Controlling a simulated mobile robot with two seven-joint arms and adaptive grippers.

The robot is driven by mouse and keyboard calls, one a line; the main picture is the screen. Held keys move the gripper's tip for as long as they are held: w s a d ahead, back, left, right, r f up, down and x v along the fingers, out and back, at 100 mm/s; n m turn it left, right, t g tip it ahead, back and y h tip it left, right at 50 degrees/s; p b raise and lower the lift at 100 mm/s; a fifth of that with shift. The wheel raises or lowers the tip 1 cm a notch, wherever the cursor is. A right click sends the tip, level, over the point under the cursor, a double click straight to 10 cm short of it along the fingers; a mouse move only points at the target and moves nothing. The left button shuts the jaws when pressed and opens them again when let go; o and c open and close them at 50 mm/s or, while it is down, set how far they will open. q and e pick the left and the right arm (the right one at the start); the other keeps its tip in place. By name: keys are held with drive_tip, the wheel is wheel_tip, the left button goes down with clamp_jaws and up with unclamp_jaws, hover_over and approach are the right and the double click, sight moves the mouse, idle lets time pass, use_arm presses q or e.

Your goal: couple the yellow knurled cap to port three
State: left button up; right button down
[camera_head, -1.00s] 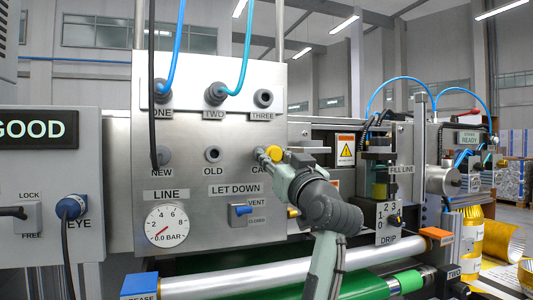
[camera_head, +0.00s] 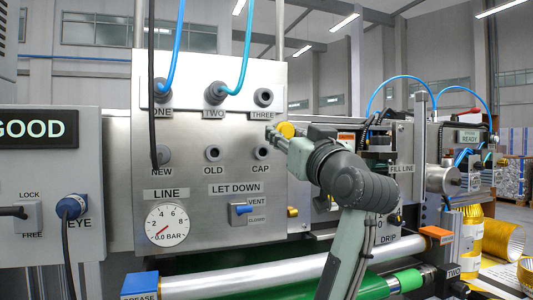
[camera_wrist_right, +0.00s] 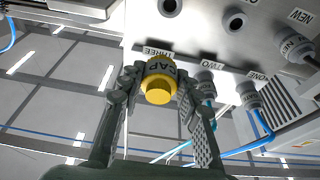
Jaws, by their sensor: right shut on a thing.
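My right gripper (camera_head: 277,135) is shut on the yellow knurled cap (camera_head: 287,129), in front of the steel panel. The cap is below and right of port three (camera_head: 263,97), apart from it in the head view. In the wrist view the yellow cap (camera_wrist_right: 158,88) sits between the two fingers, near the inverted THREE label (camera_wrist_right: 157,52); port three is hidden behind it there. The CAP stub (camera_head: 261,154) on the lower row is bare. My left gripper is not in view.
The OLD stub (camera_head: 212,154) is bare. Below are the vent switch (camera_head: 242,210) and the pressure gauge (camera_head: 167,227). The filling station (camera_head: 379,150) stands to the right.

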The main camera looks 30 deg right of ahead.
wheel_tip(320, 180, up, 9)
drive_tip(key=s, duration=0.1)
drive_tip(key=shift+s+f, duration=0.2)
drive_tip(key=shift+a, duration=0.1)
drive_tip(key=shift+w, duration=0.25)
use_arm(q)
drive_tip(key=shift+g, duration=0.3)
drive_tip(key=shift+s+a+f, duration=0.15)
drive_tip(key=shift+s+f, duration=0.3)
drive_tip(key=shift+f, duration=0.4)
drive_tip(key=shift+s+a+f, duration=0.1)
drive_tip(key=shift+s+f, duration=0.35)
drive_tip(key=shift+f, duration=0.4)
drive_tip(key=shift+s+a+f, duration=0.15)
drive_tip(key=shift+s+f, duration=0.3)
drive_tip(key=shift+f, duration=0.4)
use_arm(e)
drive_tip(key=shift+w+d, duration=0.25)
drive_tip(key=shift+w, duration=0.6)
drive_tip(key=shift+w+d, duration=0.2)
drive_tip(key=shift+w, duration=0.7)
drive_tip(key=shift+w+d, duration=0.25)
drive_tip(key=shift+w, duration=0.6)
drive_tip(key=shift+w+d, duration=0.2)
drive_tip(key=shift+w, duration=0.55)
drive_tip(key=shift+w+d, duration=0.15)
drive_tip(key=shift+w, duration=0.55)
drive_tip(key=c, duration=1)
unclamp_jaws()
